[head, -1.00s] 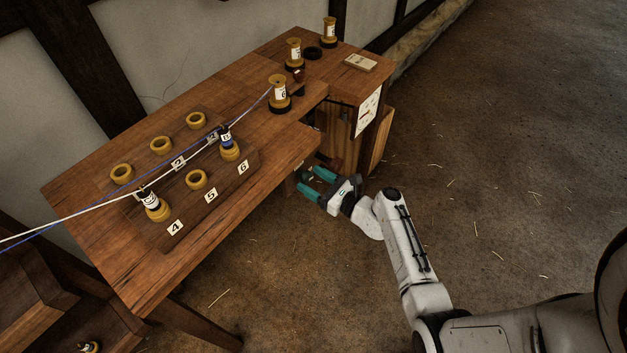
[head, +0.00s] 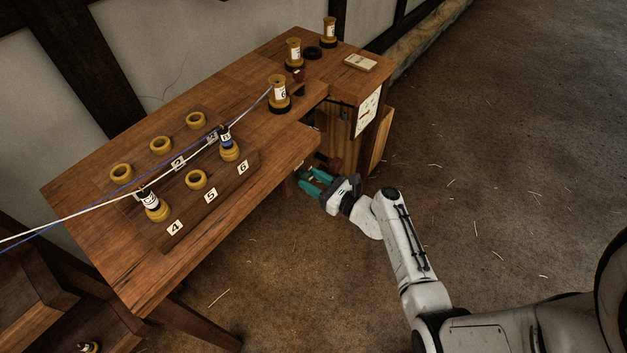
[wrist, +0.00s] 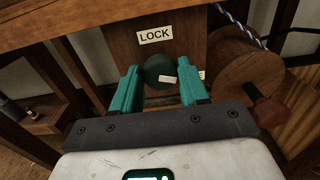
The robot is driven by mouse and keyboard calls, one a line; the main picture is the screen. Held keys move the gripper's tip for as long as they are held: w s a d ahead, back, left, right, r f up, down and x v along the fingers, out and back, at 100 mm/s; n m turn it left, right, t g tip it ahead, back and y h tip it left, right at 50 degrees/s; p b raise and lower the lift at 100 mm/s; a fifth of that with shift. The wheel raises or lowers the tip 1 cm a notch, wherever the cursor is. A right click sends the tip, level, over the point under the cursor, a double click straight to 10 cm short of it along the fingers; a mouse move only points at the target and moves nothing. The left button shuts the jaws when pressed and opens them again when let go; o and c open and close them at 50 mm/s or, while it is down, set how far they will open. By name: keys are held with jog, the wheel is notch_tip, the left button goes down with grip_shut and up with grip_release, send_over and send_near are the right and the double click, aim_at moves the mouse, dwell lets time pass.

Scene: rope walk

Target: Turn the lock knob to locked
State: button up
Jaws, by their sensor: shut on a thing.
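The lock knob (wrist: 154,67) is a round dark green knob below a white LOCK label (wrist: 155,35) in the wrist view. A pale pointer mark (wrist: 167,79) on it points right, towards a small white label (wrist: 202,75) mostly hidden by the right finger. My gripper (wrist: 162,88) has one teal finger on each side of the knob and is shut on it. In the head view my gripper (head: 316,181) is low beside the bench's front edge, and the knob cannot be made out there.
A wooden drum (wrist: 246,78) with a red-brown handle (wrist: 270,112) is close to the right of my fingers. The wooden bench (head: 140,265) overhangs the gripper and carries spools, rings and stretched cords. The floor (head: 480,240) to the right is open.

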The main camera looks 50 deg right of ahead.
jog(key=n+b, duration=0.1)
jog(key=n, duration=0.1)
jog(key=n+b, duration=0.3)
jog(key=shift+a+f+n, duration=0.15)
jog(key=shift+f+n, duration=0.1)
jog(key=shift+n, duration=0.05)
jog(key=n+b, duration=0.4)
jog(key=n, duration=0.1)
jog(key=shift+f+b, duration=0.1)
jog(key=shift+b, duration=0.3)
jog(key=n+b, duration=0.6)
jog(key=shift+a+f+n, duration=0.1)
jog(key=shift+f+n, duration=0.05)
jog(key=shift+n, duration=0.15)
jog(key=n+b, duration=0.4)
jog(key=shift+n, duration=0.3)
jog(key=o, duration=1)
jog(key=shift+r, duration=0.2)
jog(key=shift+o, duration=0.2)
